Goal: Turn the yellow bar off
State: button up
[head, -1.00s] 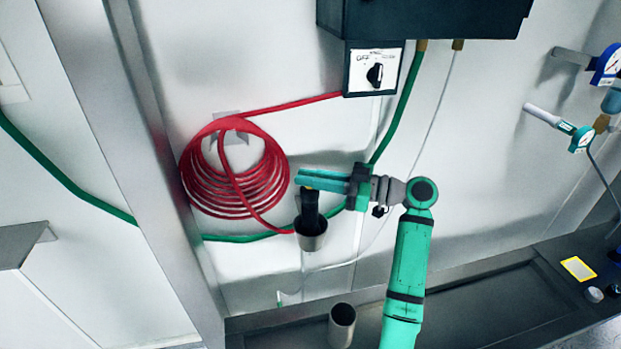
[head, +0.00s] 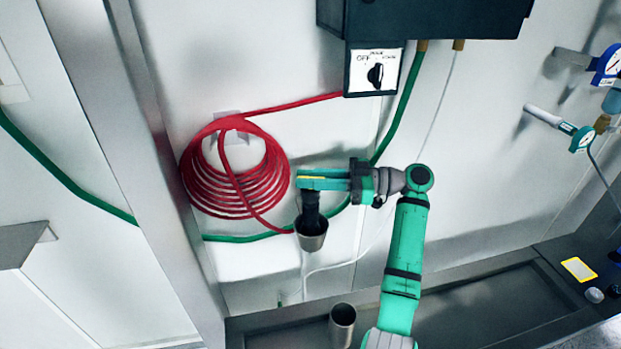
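The yellow bar (head: 312,178) shows as a thin yellow strip along the fingers of my gripper (head: 302,180). It lies level, above the black upright fitting (head: 311,208). The black fitting stands over the mouth of a metal cup (head: 312,238) on the wall. My gripper points left, with its green fingers above and below the strip. The fingers cover most of the bar. I cannot tell whether they press on it.
A coiled red hose (head: 235,170) hangs just left of my gripper. A dark box with an OFF switch (head: 375,72) is above. A green hose (head: 397,105) runs behind my gripper. Another metal cup (head: 342,325) stands below.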

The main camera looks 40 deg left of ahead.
jog(key=shift+o, duration=0.9)
jog(key=shift+w+d, duration=0.15)
jog(key=shift+d, duration=0.05)
jog(key=v, duration=1)
jog(key=shift+w+d, duration=0.1)
jog(key=shift+d, duration=0.05)
